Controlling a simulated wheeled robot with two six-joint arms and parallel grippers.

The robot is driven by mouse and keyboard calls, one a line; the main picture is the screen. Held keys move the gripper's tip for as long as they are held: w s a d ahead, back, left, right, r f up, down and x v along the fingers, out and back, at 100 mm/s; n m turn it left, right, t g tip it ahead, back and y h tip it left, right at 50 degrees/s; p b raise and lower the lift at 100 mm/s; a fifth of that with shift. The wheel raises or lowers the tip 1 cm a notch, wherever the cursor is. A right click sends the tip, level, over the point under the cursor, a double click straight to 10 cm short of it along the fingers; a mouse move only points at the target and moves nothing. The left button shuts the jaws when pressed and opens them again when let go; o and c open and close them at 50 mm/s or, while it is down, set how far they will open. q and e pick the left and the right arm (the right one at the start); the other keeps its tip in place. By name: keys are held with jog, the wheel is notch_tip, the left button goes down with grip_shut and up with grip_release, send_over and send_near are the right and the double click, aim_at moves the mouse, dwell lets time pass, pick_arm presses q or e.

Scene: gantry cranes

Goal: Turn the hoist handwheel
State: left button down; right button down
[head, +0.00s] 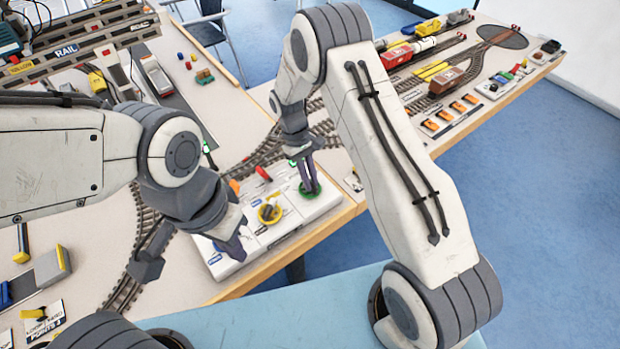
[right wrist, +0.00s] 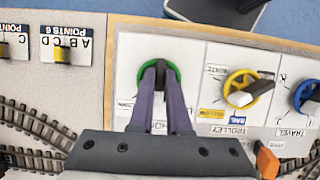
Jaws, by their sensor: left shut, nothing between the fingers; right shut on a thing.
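The hoist handwheel is a small green wheel with a dark crossbar, on a white control panel (head: 262,242). It shows in the head view (head: 316,190) and in the right wrist view (right wrist: 141,74). My right gripper (head: 307,182) comes down on it from above, its two fingers shut on the crossbar in the right wrist view (right wrist: 160,75). The fingers cover part of the wheel and its label. My left gripper (head: 234,248) is shut and empty over the panel's left end, apart from the hoist wheel.
A yellow trolley wheel (head: 269,213) sits beside the hoist wheel, and a blue travel wheel (right wrist: 307,97) is beyond it, hidden by my left gripper in the head view.

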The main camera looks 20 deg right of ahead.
jog(key=c, duration=0.9)
grip_release()
jog(key=shift+b+v, duration=0.8)
jog(key=shift+v, duration=4.5)
